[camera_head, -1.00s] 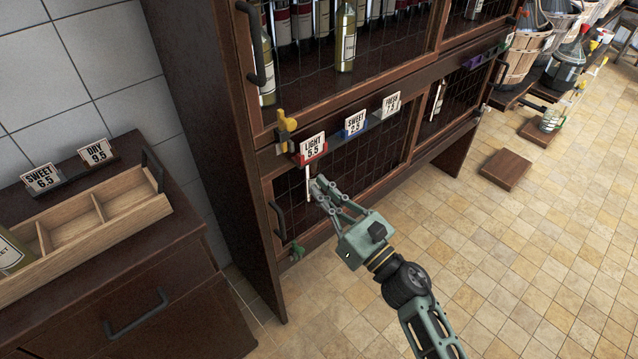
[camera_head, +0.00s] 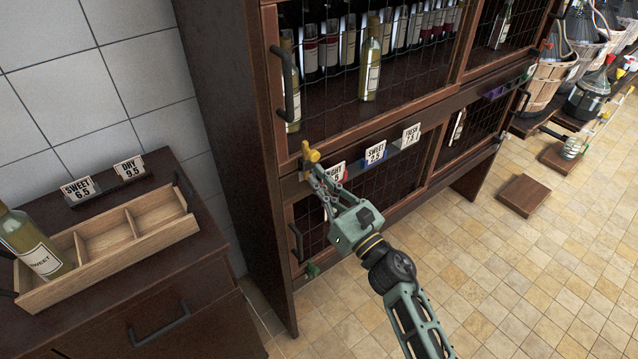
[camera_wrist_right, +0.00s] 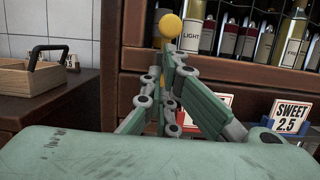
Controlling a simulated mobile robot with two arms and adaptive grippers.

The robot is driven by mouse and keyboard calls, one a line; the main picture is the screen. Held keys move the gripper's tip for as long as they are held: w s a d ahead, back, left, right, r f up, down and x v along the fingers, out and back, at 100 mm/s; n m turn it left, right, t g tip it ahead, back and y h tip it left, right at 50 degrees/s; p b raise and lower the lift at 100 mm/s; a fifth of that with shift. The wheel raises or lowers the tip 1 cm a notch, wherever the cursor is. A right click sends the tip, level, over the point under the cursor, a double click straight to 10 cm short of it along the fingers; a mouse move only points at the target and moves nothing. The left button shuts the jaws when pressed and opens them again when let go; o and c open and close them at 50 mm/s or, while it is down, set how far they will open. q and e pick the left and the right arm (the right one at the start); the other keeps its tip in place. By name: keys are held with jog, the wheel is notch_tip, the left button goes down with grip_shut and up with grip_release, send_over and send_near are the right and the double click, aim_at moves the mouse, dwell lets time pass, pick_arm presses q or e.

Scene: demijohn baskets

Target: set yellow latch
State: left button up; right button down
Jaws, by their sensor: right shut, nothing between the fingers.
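The yellow latch (camera_head: 310,152) is on the dark wooden frame of the cabinet, at the left end between the upper and lower mesh doors. Its round yellow knob (camera_wrist_right: 171,25) shows just beyond my fingertips in the right wrist view. My right gripper (camera_head: 316,171) is shut and empty, with its fingertips at the lower part of the latch. I cannot tell if they touch it. The fingers hide part of the latch's lower piece. My left gripper is not in view.
A red-holder price card (camera_head: 337,172) is partly hidden behind my right gripper. A SWEET card (camera_head: 375,153) and FRESH card (camera_head: 411,135) stand along the rail. A wooden tray (camera_head: 110,262) stands on the left counter.

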pick_arm(q)
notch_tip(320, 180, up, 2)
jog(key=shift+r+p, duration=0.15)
jog(key=shift+p, duration=1.05)
pick_arm(e)
notch_tip(320, 180, up, 4)
